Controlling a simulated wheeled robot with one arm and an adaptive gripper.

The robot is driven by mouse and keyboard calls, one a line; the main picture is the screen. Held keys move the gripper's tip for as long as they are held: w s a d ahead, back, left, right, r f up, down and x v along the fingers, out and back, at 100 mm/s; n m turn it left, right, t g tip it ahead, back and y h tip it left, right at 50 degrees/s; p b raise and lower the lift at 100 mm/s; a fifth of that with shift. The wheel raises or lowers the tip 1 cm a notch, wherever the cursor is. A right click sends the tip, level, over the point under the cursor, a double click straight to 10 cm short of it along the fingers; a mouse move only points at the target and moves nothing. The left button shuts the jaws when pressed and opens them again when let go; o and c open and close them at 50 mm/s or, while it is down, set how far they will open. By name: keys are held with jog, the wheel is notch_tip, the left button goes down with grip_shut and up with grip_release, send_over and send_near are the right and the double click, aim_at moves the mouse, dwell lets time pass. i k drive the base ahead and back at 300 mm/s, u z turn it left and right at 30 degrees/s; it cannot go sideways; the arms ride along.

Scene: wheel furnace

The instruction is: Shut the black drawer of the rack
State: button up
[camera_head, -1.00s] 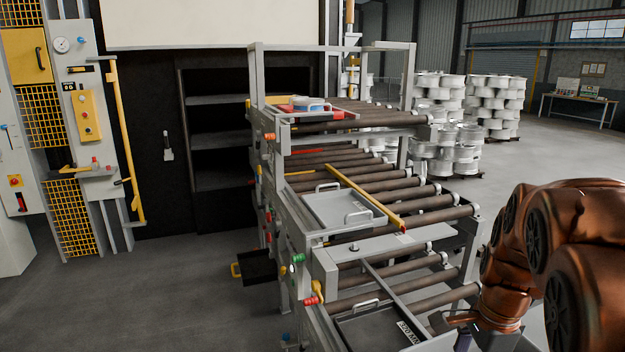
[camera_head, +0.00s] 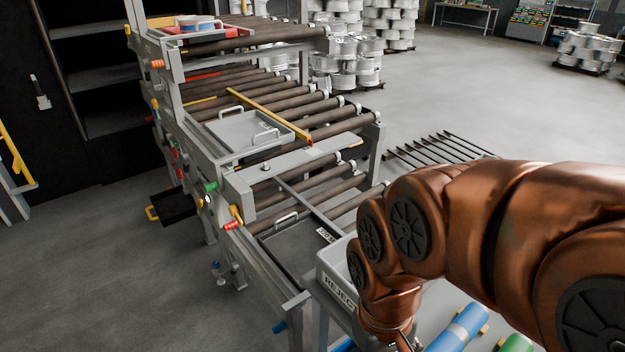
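The black drawer (camera_head: 176,208) sticks out of the left side of the grey roller rack (camera_head: 238,183), low down. It is open, and its yellow handle (camera_head: 152,213) is at its outer left end. My copper-coloured arm fills the lower right, on the other side of the rack's front end from the drawer. It bends down to the bottom edge, and the fingers of my gripper do not show. Nothing of mine touches the drawer.
A grey bin marked REJECT (camera_head: 340,277) stands between the rack and my arm. Coloured knobs, including a green one (camera_head: 211,187), jut from the rack's side near the drawer. The floor left of the drawer is clear. Blue and green cylinders lie at the bottom right.

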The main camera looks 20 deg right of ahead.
aim_at(171, 206)
jog(key=u, duration=0.05)
jog(key=k, duration=0.65)
jog(key=u, duration=0.75)
jog(key=i, duration=0.8)
jog(key=u, duration=1.1)
jog(key=i, duration=1.2)
jog(key=z, duration=0.75)
jog(key=i, duration=1.15)
jog(key=z, duration=0.5)
jog(key=k, duration=0.65)
jog(key=u, duration=0.95)
jog(key=k, duration=0.7)
jog(key=u, duration=0.5)
